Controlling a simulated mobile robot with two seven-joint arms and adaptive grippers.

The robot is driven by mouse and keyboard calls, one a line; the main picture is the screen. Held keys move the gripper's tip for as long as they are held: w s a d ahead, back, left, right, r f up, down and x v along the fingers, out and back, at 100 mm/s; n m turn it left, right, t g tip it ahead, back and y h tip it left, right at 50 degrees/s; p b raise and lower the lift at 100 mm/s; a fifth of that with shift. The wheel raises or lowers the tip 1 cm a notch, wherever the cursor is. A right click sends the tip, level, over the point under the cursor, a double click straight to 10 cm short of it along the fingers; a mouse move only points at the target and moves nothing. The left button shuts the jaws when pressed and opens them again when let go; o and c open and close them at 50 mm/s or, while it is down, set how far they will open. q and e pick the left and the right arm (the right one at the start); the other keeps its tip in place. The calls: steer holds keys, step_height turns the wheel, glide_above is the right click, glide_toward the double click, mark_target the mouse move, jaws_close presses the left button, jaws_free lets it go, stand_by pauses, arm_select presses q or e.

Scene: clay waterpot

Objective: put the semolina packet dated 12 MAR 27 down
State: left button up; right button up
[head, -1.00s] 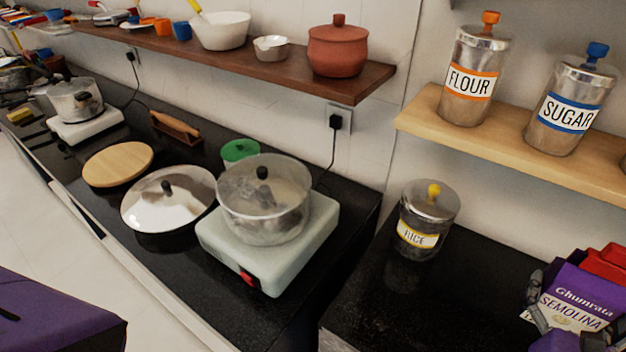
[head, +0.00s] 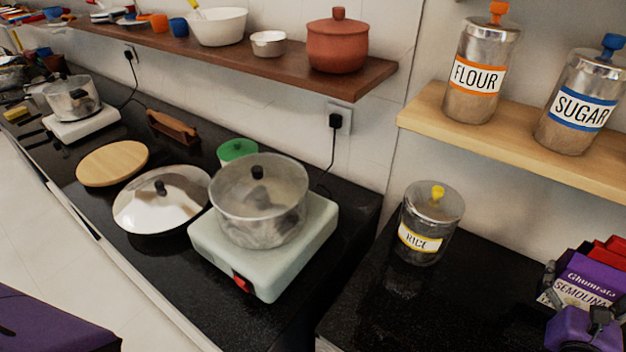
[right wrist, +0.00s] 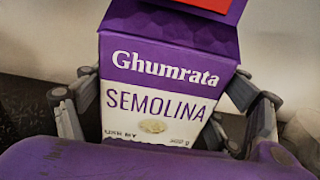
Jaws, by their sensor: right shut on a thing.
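The purple and white semolina packet (head: 583,290) is at the right edge of the head view, above or on the dark counter; I cannot tell whether its base touches. My right gripper (head: 580,291) is shut on it, with a finger at each side. In the right wrist view the packet (right wrist: 165,78) stands nearly upright between the two grey fingers of the right gripper (right wrist: 165,105). "USE BY" shows on its front, but the date is hidden behind the purple gripper body. My left gripper is not in view.
A rice jar (head: 431,222) stands on the black counter (head: 400,305) left of the packet, with bare counter between. Something red (head: 612,248) is just behind the packet. A wooden shelf (head: 520,150) with flour and sugar jars is above. A pot (head: 258,205) sits on a hotplate further left.

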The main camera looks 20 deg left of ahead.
mark_target(572, 291)
steer(key=shift+w+d+f, duration=0.1)
steer(key=shift+w, duration=0.1)
steer(key=f, duration=0.1)
steer(key=f+b, duration=0.1)
steer(key=f, duration=0.1)
steer(key=shift+w+d+f+b, duration=0.15)
steer(key=shift+w+f+b, duration=0.1)
steer(key=shift+f+b, duration=0.1)
steer(key=shift+f, duration=0.15)
steer(key=shift+r, duration=0.2)
steer(key=shift+f, duration=0.25)
steer(key=o, duration=1.5)
